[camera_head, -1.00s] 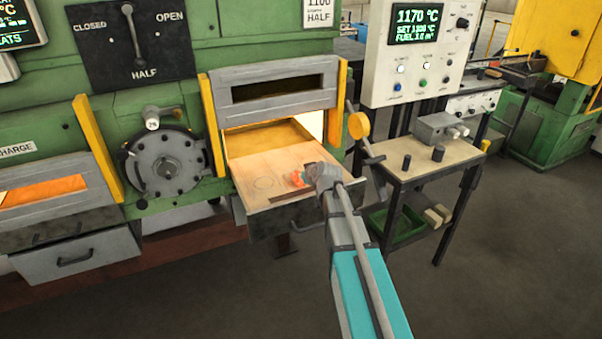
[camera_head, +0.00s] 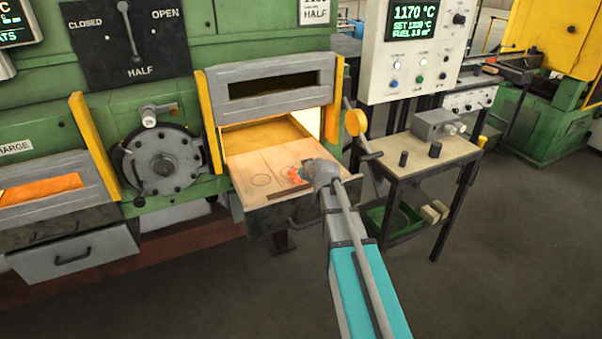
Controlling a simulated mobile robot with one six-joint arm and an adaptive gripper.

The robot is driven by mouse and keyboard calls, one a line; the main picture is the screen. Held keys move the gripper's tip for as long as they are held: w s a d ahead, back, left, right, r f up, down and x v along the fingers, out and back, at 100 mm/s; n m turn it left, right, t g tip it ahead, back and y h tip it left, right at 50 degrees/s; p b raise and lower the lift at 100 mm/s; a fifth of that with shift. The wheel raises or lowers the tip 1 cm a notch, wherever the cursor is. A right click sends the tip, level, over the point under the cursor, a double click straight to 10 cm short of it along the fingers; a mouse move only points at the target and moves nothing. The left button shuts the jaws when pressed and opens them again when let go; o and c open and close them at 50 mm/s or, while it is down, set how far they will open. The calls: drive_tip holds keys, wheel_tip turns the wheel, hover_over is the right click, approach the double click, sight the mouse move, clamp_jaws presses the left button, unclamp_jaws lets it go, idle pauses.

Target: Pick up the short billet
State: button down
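My gripper (camera_head: 297,175) is over the pale shelf (camera_head: 255,177) at the open furnace mouth, near its right front part. Its end shows small and orange-red; I cannot tell whether that is the fingers or a hot piece between them, nor whether the fingers are open or shut. Two dark upright cylinders stand on the side table (camera_head: 430,166) at right: one (camera_head: 403,158) nearer the furnace, the other (camera_head: 435,150) farther right. They look much alike in height, and I cannot tell whether either is the short billet. Circles are marked on the shelf.
The raised furnace door (camera_head: 270,85) hangs above the shelf, with yellow posts at both sides. A dark strip (camera_head: 290,192) lies along the shelf front. A grey block (camera_head: 437,123) sits at the table's back.

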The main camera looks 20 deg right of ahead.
drive_tip(key=shift+r+p, duration=0.7)
drive_tip(key=shift+p, duration=0.05)
drive_tip(key=shift+r, duration=0.15)
drive_tip(key=shift+r+p, duration=0.35)
drive_tip(key=shift+p, duration=0.15)
drive_tip(key=s+d, duration=0.2)
drive_tip(key=s, duration=0.9)
drive_tip(key=shift+s, duration=0.4)
drive_tip(key=shift+f, duration=0.1)
